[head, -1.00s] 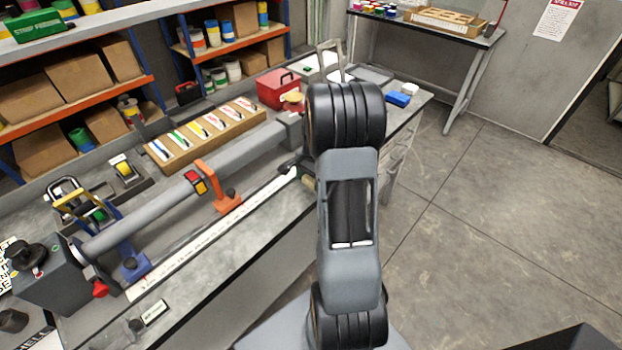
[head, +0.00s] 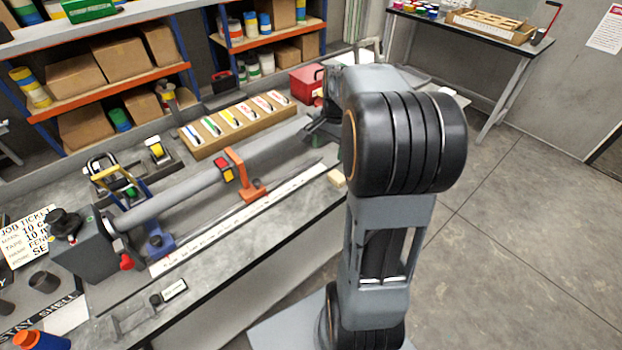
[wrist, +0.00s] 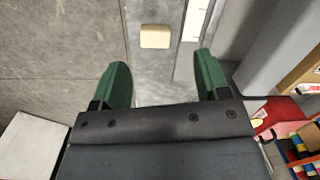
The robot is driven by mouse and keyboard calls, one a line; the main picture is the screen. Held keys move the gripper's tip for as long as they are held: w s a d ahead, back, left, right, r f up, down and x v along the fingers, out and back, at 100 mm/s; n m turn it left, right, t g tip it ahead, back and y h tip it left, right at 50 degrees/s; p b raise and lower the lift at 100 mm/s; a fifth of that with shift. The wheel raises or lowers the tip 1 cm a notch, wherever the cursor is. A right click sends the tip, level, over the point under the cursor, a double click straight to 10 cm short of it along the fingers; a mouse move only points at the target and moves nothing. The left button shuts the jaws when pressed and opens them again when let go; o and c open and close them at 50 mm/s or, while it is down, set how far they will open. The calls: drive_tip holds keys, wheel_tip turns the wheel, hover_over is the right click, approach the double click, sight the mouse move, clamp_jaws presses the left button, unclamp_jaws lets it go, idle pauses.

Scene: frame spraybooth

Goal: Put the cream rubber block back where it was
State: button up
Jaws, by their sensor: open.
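The cream rubber block (head: 337,178) lies on the bench top by its front edge, beside the far end of the white scale strip. In the wrist view the block (wrist: 155,37) lies beyond my fingertips, roughly centred between them, with bare bench around it. My gripper (wrist: 163,65) is open, with two green fingers spread and nothing between them. In the head view only a dark part of the gripper shows past my arm, near the far end of the roller, and its fingertips are not clear.
A long grey roller (head: 180,195) lies along the bench, with an orange bracket (head: 243,172) and a blue bracket (head: 156,235). The white scale strip (head: 235,222) runs in front. A wooden marker rack (head: 235,130) and red box (head: 305,82) stand behind. Floor lies beyond the front edge.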

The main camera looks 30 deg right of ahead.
drive_tip(key=s+a+n+t, duration=0.2)
drive_tip(key=s+a+n, duration=0.4)
drive_tip(key=a, duration=0.2)
drive_tip(key=s+a+r+n+t, duration=0.1)
drive_tip(key=s+a+n, duration=0.4)
drive_tip(key=a+n, duration=0.2)
drive_tip(key=shift+s+a+r+t+h, duration=0.25)
drive_tip(key=shift+s+a+t+h, duration=0.15)
drive_tip(key=shift+a, duration=0.65)
